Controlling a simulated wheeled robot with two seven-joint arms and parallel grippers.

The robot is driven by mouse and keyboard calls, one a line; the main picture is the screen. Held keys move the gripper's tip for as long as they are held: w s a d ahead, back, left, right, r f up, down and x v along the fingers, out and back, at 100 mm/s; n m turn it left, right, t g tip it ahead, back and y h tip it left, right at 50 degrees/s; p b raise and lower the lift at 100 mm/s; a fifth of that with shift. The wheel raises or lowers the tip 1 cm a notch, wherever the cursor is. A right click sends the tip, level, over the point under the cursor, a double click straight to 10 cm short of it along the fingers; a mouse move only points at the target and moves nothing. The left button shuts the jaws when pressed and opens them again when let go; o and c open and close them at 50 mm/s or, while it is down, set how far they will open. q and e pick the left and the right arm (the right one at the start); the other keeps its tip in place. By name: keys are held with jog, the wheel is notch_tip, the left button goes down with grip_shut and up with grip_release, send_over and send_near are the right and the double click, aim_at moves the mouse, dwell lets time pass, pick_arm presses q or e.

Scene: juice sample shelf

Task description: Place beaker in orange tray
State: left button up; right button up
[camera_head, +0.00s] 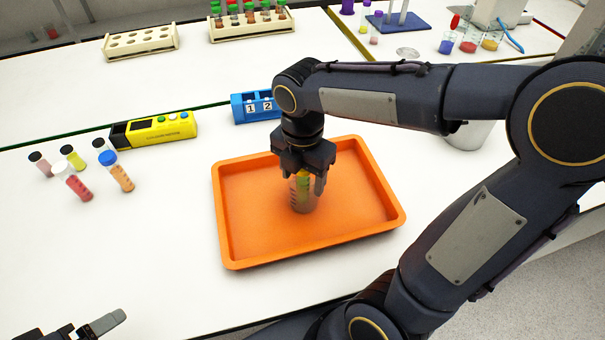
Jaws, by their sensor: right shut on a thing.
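The orange tray (262,248) lies on the white table in the middle of the view. My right gripper (306,183) points down over the tray and is shut on the beaker (303,203). The beaker is clear and upright, with marks on its side and something yellow-green showing at its upper part. The gripper hides part of its rim. The beaker is within the tray's outline; I cannot tell whether its base touches the tray floor. My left gripper (105,322) shows only in part at the bottom left corner, and its jaw state is unclear.
A yellow device (155,130) and a blue numbered holder (252,107) lie behind the tray. Tube racks (252,24) stand at the back. A metal container (468,134) is partly behind my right arm.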

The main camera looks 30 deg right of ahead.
jog(key=shift+f, duration=0.2)
jog(key=o, duration=1.1)
jog(key=shift+o, duration=0.2)
